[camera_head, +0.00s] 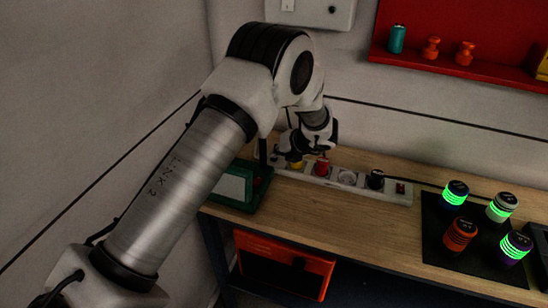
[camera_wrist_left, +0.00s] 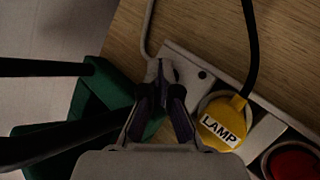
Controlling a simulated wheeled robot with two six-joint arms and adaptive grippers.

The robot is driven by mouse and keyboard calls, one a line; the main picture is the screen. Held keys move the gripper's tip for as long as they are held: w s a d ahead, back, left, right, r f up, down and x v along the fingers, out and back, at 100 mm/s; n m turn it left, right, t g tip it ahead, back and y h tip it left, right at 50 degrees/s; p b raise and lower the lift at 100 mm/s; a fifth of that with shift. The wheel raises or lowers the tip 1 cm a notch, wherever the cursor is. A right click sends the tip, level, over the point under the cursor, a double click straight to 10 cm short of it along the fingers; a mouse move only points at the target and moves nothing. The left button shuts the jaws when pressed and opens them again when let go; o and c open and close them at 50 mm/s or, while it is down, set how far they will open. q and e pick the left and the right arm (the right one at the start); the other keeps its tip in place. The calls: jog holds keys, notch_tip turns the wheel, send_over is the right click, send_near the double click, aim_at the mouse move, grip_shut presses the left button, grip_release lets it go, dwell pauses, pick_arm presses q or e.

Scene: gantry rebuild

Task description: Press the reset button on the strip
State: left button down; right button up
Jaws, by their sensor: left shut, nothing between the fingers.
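The white power strip (camera_head: 392,190) lies along the back of the wooden bench. It holds a yellow plug (camera_head: 296,163), a red plug (camera_head: 322,166) and a black plug (camera_head: 376,179), with a bare socket between red and black. In the left wrist view the yellow plug (camera_wrist_left: 222,122) reads LAMP. A small dark round spot (camera_wrist_left: 202,75), possibly the reset button, is on the strip near its end. My left gripper (camera_head: 297,153) is shut and empty; its fingertips (camera_wrist_left: 161,72) appear over the strip's end, left of the spot. Contact cannot be told.
A green-framed device (camera_head: 238,188) stands by the strip's left end. A black mat (camera_head: 434,222) with several lit cylinders is at the right. A red shelf (camera_head: 450,65) and a grey box (camera_head: 313,12) are on the wall. The front middle of the bench is clear.

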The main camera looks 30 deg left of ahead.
aim_at(276, 159)
pick_arm(q)
jog(key=shift+r+p, duration=0.45)
jog(key=shift+r, duration=0.35)
jog(key=shift+r+p, duration=1.5)
jog(key=shift+r, duration=1)
